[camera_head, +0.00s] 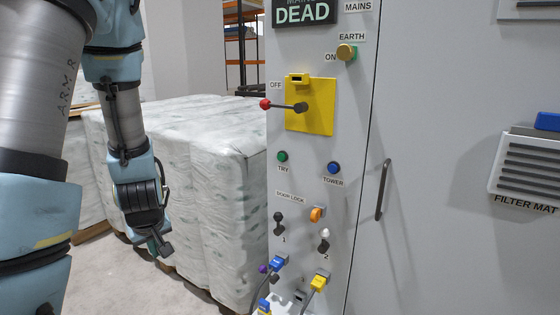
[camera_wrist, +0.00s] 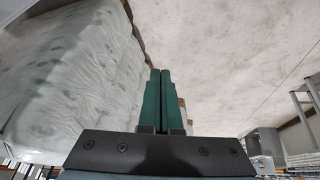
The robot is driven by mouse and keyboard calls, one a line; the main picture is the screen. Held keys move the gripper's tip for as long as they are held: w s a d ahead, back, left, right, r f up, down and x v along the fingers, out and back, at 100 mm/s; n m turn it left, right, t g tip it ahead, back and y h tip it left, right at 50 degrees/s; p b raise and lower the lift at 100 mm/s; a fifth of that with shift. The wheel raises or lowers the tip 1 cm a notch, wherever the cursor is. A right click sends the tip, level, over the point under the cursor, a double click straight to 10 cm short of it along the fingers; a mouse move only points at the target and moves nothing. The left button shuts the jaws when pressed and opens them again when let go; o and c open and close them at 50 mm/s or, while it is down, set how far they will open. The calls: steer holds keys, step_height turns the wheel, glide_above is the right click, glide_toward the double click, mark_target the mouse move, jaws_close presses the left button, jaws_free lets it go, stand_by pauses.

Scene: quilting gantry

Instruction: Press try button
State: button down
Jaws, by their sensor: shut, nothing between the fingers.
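The try button (camera_head: 283,156) is a small round green button on the grey cabinet front, with the label TRY under it. It sits below the yellow switch plate and left of the blue TOWER button (camera_head: 333,168). My gripper (camera_head: 164,248) hangs low at the left in the head view, in front of the wrapped bales, apart from the panel and lower than the button. In the wrist view its two green fingers (camera_wrist: 160,72) are together with nothing between them. The try button is not in the wrist view.
A red-knobbed lever (camera_head: 266,104) stands out from the yellow plate (camera_head: 322,118) above the button. Door-lock switches (camera_head: 316,214) and coloured plugs (camera_head: 318,283) are below. A handle (camera_head: 383,190) is on the right. Wrapped bales (camera_head: 205,170) stand behind my arm.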

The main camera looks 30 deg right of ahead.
mark_target(281, 157)
steer(key=w+d+t+y+b, duration=0.1)
steer(key=w+d+t, duration=0.7)
steer(key=t, duration=0.2)
steer(key=s+d+r+m+t+h, duration=0.3)
steer(key=s+d+r+m+h, duration=0.1)
steer(key=s+d+r+h, duration=0.1)
steer(key=s+d+r+m+t+h+b, duration=0.1)
steer(key=s+d+r+m+t+h, duration=0.2)
steer(key=d+r+h, duration=0.5)
steer(key=s+d+r+m, duration=0.1)
steer(key=s+d, duration=0.1)
steer(key=d, duration=0.1)
steer(key=shift+s+d+r+h, duration=0.25)
steer(key=shift+h, duration=0.05)
steer(key=w+d, duration=0.4)
steer(key=d, duration=0.3)
steer(key=shift+w+d, duration=0.15)
steer(key=shift+d, duration=0.2)
steer(key=shift+w+d, duration=0.1)
stand_by(0.4)
